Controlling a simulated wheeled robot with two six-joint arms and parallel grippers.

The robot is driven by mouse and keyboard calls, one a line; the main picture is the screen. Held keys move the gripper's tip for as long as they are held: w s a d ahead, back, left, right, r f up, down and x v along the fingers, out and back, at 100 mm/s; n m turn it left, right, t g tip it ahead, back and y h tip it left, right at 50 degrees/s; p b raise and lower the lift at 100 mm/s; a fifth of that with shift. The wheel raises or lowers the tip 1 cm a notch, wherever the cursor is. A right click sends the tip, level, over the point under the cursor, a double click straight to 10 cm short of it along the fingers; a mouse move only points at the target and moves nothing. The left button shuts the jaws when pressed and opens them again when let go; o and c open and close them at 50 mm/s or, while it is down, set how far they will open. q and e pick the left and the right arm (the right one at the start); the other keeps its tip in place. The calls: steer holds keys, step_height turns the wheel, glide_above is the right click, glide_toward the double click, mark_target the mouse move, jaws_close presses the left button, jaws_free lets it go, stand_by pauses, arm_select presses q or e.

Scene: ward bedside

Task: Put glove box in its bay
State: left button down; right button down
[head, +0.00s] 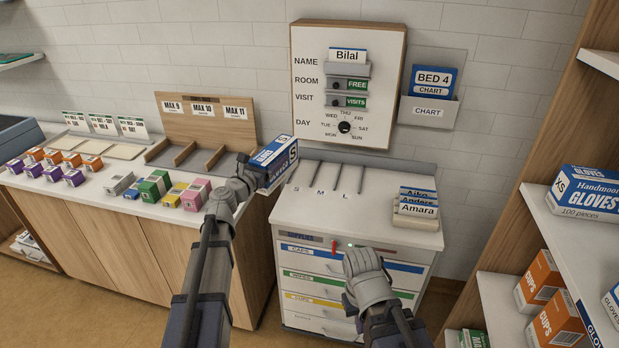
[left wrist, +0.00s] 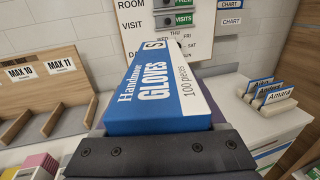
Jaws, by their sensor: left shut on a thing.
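A blue and white glove box (head: 277,160) marked S is in my left gripper (head: 248,176). The gripper is shut on it and holds it raised near the left edge of the cabinet top. In the left wrist view the box (left wrist: 165,88) fills the middle, its GLOVES and S lettering showing. The bays (head: 319,181) are on the cabinet top, split by thin upright dividers and lettered S, M and L. No box shows in them; the box partly covers the area left of S. My right gripper (head: 367,272) is in front of the cabinet drawers; its jaw state is unclear.
Name cards (head: 417,203) stand at the right of the cabinet top (head: 370,228). A wooden rack (head: 205,118) and several small cartons (head: 155,185) are on the left counter.

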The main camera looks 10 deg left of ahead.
arm_select(q)
steer(key=s+f+n+y+b, duration=0.1)
steer(key=s+f+y+b, duration=0.1)
steer(key=s+f+b, duration=0.4)
steer(key=s+f+n+t+y+b, duration=0.1)
steer(key=s+f+b, duration=0.5)
steer(key=f+b, duration=0.6)
step_height(320, 180, down, 2)
steer(key=shift+a+n+y, duration=0.3)
steer(key=shift+a+y, duration=0.05)
steer(key=shift+y, duration=0.15)
